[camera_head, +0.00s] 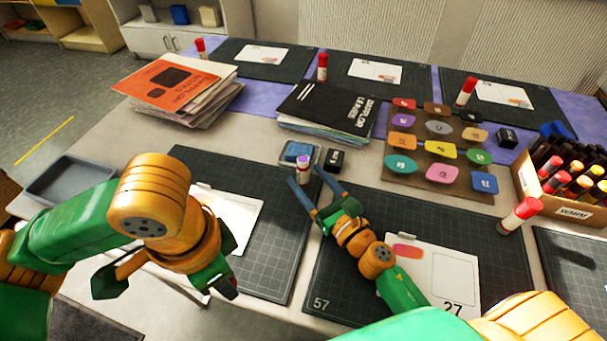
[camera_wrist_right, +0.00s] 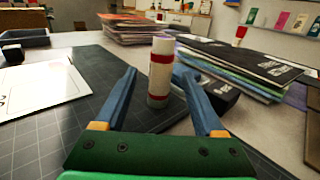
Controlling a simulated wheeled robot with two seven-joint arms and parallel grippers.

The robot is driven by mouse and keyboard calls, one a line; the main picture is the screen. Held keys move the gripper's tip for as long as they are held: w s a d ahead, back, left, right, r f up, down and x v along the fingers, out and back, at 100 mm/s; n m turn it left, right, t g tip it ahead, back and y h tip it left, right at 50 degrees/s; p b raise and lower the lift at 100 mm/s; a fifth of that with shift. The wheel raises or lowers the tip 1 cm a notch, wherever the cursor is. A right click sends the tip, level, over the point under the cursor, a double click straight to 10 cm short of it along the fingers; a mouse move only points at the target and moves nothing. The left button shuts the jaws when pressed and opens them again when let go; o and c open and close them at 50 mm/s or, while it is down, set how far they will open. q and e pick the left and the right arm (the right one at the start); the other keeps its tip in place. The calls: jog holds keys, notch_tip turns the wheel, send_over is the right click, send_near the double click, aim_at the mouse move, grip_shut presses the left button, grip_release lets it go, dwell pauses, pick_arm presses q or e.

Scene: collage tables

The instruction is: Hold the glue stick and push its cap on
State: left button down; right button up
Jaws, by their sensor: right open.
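A glue stick (camera_head: 303,172) with a white body, red bands and a pale purple top stands upright near the back edge of the dark cutting mats. It has no red cap on it. My right gripper (camera_head: 325,197) is open, its blue fingers reaching toward the stick. In the right wrist view the glue stick (camera_wrist_right: 160,75) stands between the fingertips, with a gap visible on the left side. I cannot pick out its loose cap.
A blue stamp pad (camera_head: 298,151) and a black block (camera_head: 333,160) sit just behind the stick. Books (camera_head: 330,108), a board of coloured pieces (camera_head: 392,180) and a crate of markers (camera_head: 567,207) stand around. A red-capped stick (camera_head: 519,214) stands at right.

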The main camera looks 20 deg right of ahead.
jog(key=shift+w+a, duration=0.1)
jog(key=shift+w, duration=0.3)
jog(key=shift+w+r, duration=0.1)
jog(key=shift+w, duration=0.2)
jog(key=x, duration=0.4)
jog(key=shift+w+a, duration=0.1)
jog(key=shift+w, duration=0.1)
jog(key=shift+s, duration=0.1)
grip_shut()
